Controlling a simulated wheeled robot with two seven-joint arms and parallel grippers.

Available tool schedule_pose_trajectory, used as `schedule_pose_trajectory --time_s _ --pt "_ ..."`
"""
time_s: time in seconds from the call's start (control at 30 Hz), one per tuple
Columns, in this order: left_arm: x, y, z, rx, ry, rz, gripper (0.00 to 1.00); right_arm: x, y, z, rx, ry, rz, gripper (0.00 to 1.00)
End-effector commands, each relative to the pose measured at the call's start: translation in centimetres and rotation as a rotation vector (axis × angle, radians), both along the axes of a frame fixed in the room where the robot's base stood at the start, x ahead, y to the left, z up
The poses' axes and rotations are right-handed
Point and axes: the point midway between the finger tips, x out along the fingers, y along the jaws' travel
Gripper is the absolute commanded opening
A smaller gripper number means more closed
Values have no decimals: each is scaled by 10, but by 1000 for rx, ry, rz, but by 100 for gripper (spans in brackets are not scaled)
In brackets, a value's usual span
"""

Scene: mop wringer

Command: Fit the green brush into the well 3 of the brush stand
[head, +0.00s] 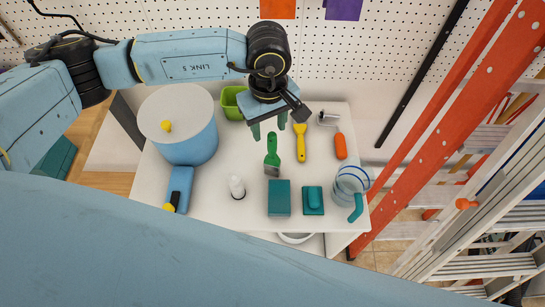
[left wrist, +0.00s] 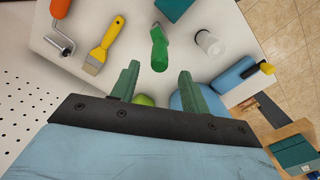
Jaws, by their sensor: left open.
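The green brush (head: 272,147) lies on the white table, its handle toward the back and its pale bristle end toward the front. In the left wrist view, the green brush (left wrist: 159,45) appears just beyond the gap between the fingertips. My left gripper (head: 269,127) is open and empty, above the handle end of the brush; its two green fingers also show in the left wrist view (left wrist: 159,73). A teal block (head: 279,198) stands in front of the brush; I cannot make out wells in it or tell whether it is the brush stand. My right gripper is not in view.
A yellow brush (head: 301,140) and an orange-handled roller (head: 340,146) lie to the right. A blue pot (head: 190,145) and a green basket (head: 230,101) are left.

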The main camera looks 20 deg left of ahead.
Motion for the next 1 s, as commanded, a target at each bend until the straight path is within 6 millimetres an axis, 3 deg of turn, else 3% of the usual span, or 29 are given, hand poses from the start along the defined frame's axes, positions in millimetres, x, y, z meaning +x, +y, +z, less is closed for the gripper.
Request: schedule_pose_trajectory --time_s 0.33,0.57,0.8,1.0 --pt "-3 -3 -26 -1 4 1 46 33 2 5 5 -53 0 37" --pt "-3 -5 -59 -1 2 1 46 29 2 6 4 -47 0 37" --pt "-3 -5 -63 -1 0 0 46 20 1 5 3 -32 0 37" --pt "-3 -5 -62 -1 0 0 21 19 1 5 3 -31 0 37"
